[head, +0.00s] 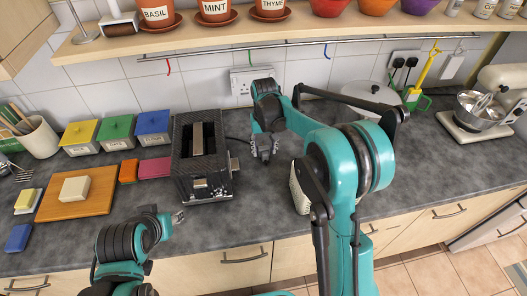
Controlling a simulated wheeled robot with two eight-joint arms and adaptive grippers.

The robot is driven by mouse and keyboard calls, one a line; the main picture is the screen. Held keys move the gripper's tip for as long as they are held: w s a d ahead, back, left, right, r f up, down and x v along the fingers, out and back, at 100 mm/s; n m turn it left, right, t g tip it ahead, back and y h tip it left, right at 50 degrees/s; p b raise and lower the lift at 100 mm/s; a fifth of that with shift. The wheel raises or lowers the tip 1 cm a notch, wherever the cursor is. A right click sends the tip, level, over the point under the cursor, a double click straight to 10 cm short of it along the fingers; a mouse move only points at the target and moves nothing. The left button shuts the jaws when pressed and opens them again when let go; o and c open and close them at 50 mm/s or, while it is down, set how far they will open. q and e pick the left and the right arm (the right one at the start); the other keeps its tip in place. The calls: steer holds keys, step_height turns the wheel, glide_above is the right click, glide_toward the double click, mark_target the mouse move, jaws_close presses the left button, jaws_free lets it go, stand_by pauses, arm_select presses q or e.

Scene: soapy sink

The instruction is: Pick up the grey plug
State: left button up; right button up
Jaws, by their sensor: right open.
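I cannot make out a grey plug clearly; it may be hidden by my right arm or gripper. My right gripper (264,157) is open and points down over the worktop, just right of the black toaster (205,155). I see nothing held in it. A dark cable (236,139) runs from the toaster towards this gripper, and its end is hidden there. A white wall socket (242,84) is behind the gripper, partly covered by my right arm. My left gripper (180,217) is low at the worktop's front edge, in front of the toaster; its jaws are too small to read.
Black plugs (405,64) sit in a socket at the right. A lidded white pot (368,98) and a mixer (490,108) stand right. A wooden board (77,205) and coloured-lid boxes (116,132) are left. A shelf (300,32) with pots overhangs the back.

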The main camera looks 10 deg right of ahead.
mark_target(265, 154)
steer(key=f, duration=0.1)
steer(key=f+b, duration=0.1)
steer(key=f, duration=0.2)
steer(key=shift+w+d+f, duration=0.2)
steer(key=shift+w+f, duration=0.1)
steer(key=shift+f, duration=0.1)
jaws_close()
steer(key=shift+r, duration=0.1)
